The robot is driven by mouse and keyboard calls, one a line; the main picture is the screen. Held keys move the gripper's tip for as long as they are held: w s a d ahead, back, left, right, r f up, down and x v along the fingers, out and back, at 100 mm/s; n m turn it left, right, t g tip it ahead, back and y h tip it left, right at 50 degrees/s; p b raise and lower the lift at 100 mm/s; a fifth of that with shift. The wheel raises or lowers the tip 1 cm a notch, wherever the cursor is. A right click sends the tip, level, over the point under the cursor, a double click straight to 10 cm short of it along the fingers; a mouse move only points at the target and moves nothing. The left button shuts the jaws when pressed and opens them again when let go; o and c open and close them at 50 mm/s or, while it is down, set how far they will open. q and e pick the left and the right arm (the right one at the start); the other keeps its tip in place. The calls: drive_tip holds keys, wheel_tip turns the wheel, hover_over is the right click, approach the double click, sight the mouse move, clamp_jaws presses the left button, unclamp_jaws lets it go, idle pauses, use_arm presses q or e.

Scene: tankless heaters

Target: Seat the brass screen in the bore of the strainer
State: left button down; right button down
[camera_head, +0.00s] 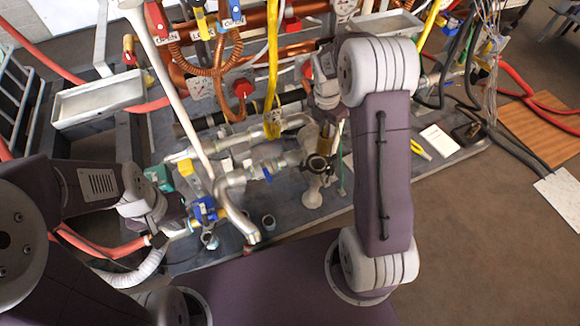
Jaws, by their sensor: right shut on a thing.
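My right gripper (327,128) comes down from the upper middle and is shut on a small brownish-gold piece, apparently the brass screen (325,145). My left gripper (192,224) is low at the left, beside a blue-handled valve (205,209). Its fingers are too small and dark to tell whether they are open.
Silver pipes (235,190) and a blue lever (267,172) lie left of the strainer. Yellow-handled pliers (420,150) and a white card (440,140) lie right. A pale tray (98,100) is at the left.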

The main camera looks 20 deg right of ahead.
sight(320, 151)
drive_tip(key=shift+w+a+f, duration=0.1)
drive_tip(key=shift+w+a, duration=0.2)
drive_tip(key=shift+w, duration=0.3)
wheel_tip(320, 151, down, 13)
drive_tip(key=b, duration=0.7)
drive_tip(key=shift+s, duration=0.15)
wheel_tip(320, 151, down, 5)
drive_tip(key=b, duration=0.3)
drive_tip(key=shift+f, duration=0.15)
drive_tip(key=shift+r, duration=0.2)
drive_tip(key=c, duration=1.6)
unclamp_jaws()
drive_tip(key=shift+f, duration=0.15)
